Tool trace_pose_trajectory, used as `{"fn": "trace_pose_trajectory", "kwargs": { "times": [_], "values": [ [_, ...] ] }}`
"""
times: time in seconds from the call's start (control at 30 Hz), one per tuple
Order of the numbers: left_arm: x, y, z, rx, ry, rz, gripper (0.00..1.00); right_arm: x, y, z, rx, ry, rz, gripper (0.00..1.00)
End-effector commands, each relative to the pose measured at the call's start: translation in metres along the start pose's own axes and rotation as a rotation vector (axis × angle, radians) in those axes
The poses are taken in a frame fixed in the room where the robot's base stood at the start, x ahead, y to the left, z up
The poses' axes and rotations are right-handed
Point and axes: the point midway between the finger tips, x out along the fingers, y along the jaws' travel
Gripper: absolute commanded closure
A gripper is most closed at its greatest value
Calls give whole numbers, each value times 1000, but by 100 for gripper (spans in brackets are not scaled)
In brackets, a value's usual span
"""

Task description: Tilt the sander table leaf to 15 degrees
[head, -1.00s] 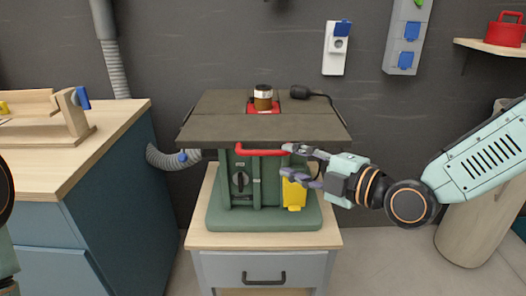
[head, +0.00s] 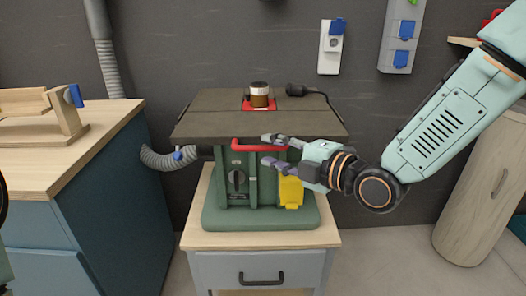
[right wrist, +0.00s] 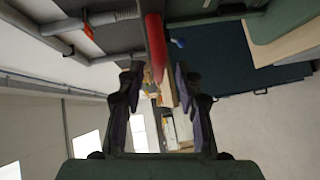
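The sander (head: 233,168) is a green machine on a small cabinet, with a dark grey table top. The front leaf of that top (head: 225,127) looks about level; its exact angle cannot be read. A red bar handle (head: 252,145) sits under the leaf's front edge. My right gripper (head: 268,149) is open at the right end of this bar, one finger above and one below in the picture. In the right wrist view the red bar (right wrist: 155,45) reaches into the gap between the open fingers (right wrist: 158,82); contact cannot be told. My left gripper is out of view.
A dark knob (head: 237,180) and a yellow part (head: 290,191) are on the sander's front. A brown-and-white drum (head: 259,95) stands on top. A wooden-topped bench (head: 105,130) is at left, a grey hose (head: 165,160) between. A wooden cylinder (head: 480,190) stands at right.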

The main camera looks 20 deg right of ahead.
Motion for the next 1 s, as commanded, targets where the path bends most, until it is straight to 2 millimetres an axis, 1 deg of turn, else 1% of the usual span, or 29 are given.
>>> {"fn": "trace_pose_trajectory", "kwargs": {
  "times": [0.2, 0.33, 0.5, 0.77, 1.0],
  "values": [
    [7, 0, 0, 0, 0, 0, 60, 20, -1, 0, -4, 1, -1, 64],
    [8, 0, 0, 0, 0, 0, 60, 28, 0, 0, -3, 1, 0, 64],
    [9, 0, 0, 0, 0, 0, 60, 33, 0, -1, 0, 2, 2, 64],
    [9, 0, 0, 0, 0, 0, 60, 33, 1, -1, 1, 1, 2, 64],
    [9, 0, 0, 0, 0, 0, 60, 33, 0, -1, 1, 1, 2, 84]
  ]
}}
